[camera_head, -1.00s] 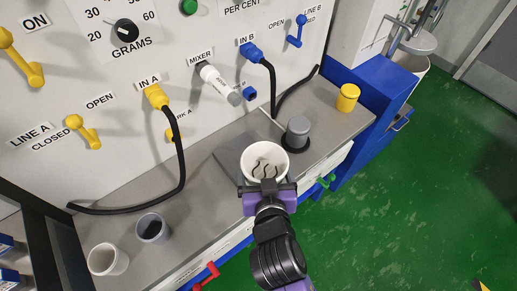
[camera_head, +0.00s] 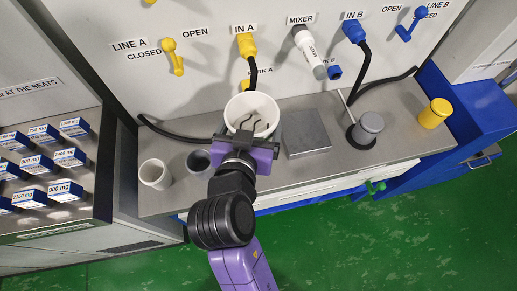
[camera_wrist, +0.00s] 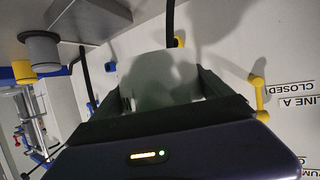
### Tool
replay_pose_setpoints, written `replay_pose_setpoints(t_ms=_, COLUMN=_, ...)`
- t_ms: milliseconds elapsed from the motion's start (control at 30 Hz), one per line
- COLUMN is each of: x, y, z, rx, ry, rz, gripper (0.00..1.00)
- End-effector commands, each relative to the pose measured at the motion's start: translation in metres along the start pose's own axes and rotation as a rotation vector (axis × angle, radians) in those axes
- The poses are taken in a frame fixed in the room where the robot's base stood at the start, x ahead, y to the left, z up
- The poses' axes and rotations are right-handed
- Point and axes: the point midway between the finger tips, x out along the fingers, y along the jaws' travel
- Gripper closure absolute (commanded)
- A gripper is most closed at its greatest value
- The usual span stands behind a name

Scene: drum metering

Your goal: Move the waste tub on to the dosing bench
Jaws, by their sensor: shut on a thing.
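The white waste tub (camera_head: 268,111), open at the top with thin dark curly pieces inside, is held upright by my gripper (camera_head: 247,143). My gripper is shut on its near side. The tub shows pale and blurred between the fingers in the wrist view (camera_wrist: 168,78). The dosing bench (camera_head: 310,172) is the grey metal top along the panel. In the head view the tub appears over the bench, left of a grey square plate (camera_head: 307,133). The tub's underside is hidden, so I cannot tell whether it touches the bench.
A grey cylinder (camera_head: 368,127) and a yellow one (camera_head: 435,113) stand right. Black hoses hang from the panel behind. A rack of labelled blue blocks (camera_head: 45,160) is at the left.

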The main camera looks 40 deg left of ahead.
Motion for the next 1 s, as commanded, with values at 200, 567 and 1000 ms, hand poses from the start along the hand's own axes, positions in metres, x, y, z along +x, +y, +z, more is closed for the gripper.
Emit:
replay_pose_setpoints(t_ms=200, x=0.021, y=0.000, z=0.051, rx=-0.003, ry=-0.004, rz=0.001, gripper=0.58)
replay_pose_setpoints(t_ms=567, x=0.044, y=0.000, z=0.106, rx=0.000, ry=0.001, rz=-0.001, gripper=0.58)
replay_pose_setpoints(t_ms=1000, x=0.060, y=0.000, z=0.143, rx=0.000, ry=0.002, rz=0.000, gripper=0.58)
